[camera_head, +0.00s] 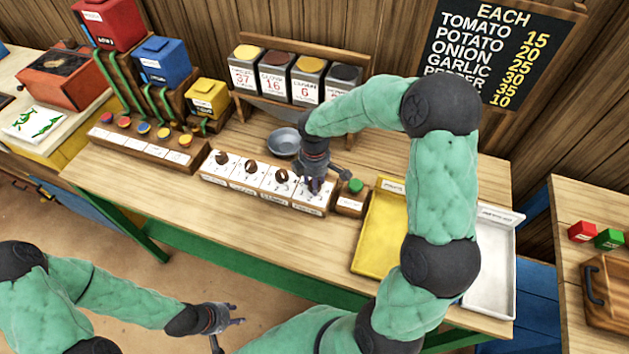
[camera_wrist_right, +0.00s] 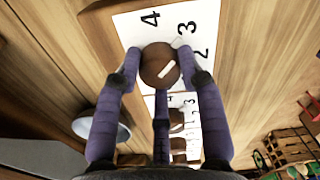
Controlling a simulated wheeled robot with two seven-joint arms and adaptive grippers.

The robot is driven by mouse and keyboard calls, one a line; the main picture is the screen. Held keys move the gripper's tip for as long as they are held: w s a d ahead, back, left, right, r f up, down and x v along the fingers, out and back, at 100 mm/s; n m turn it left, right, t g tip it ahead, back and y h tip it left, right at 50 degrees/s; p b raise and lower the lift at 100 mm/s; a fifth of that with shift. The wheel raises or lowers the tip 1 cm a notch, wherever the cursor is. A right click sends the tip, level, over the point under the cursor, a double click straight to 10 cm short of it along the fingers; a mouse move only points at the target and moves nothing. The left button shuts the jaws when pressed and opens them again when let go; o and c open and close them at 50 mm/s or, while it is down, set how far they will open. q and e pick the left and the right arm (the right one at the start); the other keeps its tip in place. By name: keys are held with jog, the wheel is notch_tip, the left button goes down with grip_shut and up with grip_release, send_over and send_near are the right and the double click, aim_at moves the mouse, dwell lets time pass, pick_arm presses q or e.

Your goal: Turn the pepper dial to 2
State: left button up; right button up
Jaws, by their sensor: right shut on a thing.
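A row of dials on a wooden block (camera_head: 244,190) stands mid-table, each on a white numbered card. My right gripper (camera_head: 315,188) is over the right-end dial and hides its knob in the head view. In the right wrist view, the fingers of that gripper (camera_wrist_right: 158,62) are closed around a round brown knob (camera_wrist_right: 152,62). The knob's white mark slants up and right, toward about the 3 and 2; the exact number is unclear. The numbers 4, 3 and 2 show on its card (camera_wrist_right: 203,18). The small name labels are unreadable. My left gripper (camera_head: 229,326) is open and empty, low in front of the table.
A grey bowl (camera_head: 284,142) sits behind the dials. A green button (camera_head: 355,186) is just right of them, then a yellow tray (camera_head: 372,251) and a white tray (camera_head: 490,287). Several numbered canisters (camera_head: 276,79) stand behind. The front tabletop is clear.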

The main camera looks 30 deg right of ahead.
jog(key=shift+m, duration=0.3)
jog(key=m, duration=0.4)
jog(key=shift+m+b, duration=0.3)
jog(key=shift+m, duration=1.8)
jog(key=o, duration=1.2)
jog(key=shift+c, duration=0.2)
